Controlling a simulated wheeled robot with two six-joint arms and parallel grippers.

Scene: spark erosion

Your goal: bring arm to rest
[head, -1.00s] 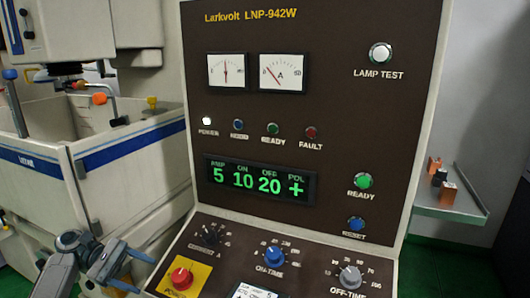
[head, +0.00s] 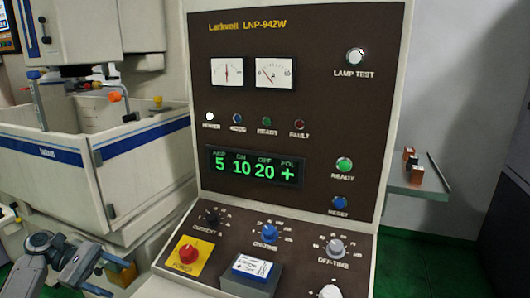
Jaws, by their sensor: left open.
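My left gripper (head: 110,276) is at the lower left of the head view, at the end of my grey arm. Its two fingers are spread apart with nothing visible between them. It is left of the sloped control desk, apart in the picture from the red power knob (head: 187,253) on its yellow plate. My right gripper is out of view.
The brown control panel (head: 290,118) has a lit display (head: 254,167) reading 5, 10, 20 and +. A white-labelled box (head: 252,268) is on the desk. A white machine tank (head: 125,150) stands behind my left arm. A side shelf (head: 418,186) holds small blocks.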

